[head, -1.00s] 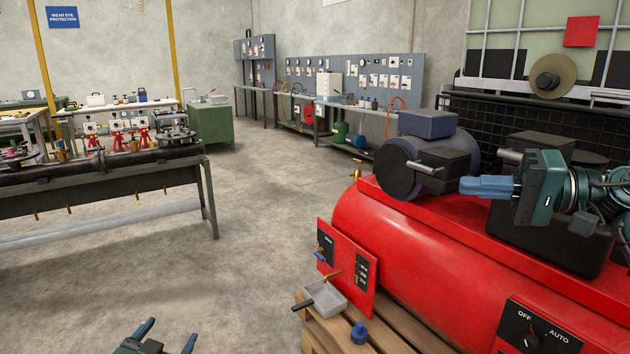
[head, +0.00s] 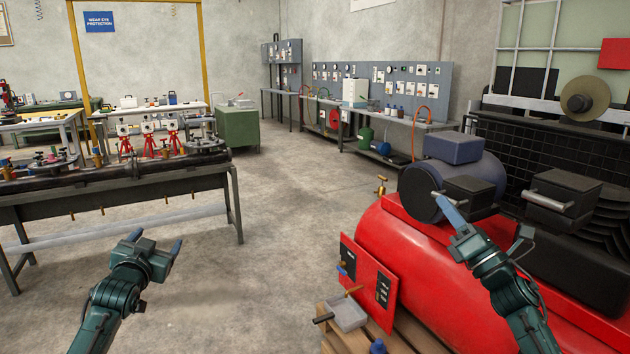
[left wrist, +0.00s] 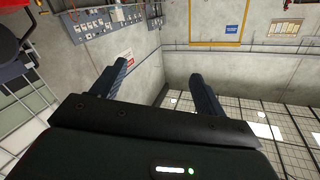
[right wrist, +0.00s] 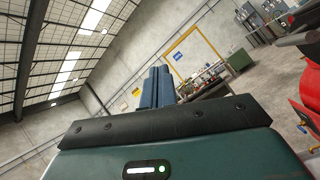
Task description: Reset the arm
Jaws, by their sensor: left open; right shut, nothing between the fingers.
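My left gripper (head: 155,241) is open and empty, raised over the bare concrete floor at the lower left of the head view. Its two blue fingers stand apart in the left wrist view (left wrist: 160,70). My right gripper (head: 446,207) is shut with nothing in it. In the head view its blue fingers point up and to the left, in front of the compressor's dark motor (head: 453,187); I cannot tell whether they touch it. In the right wrist view the fingers (right wrist: 158,72) are side by side.
A red compressor (head: 405,255) stands on a wooden pallet (head: 410,335) at the lower right, close to my right arm. A grey tray (head: 348,313) lies at its corner. A workbench (head: 120,190) stands at left. The floor (head: 270,220) between is clear.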

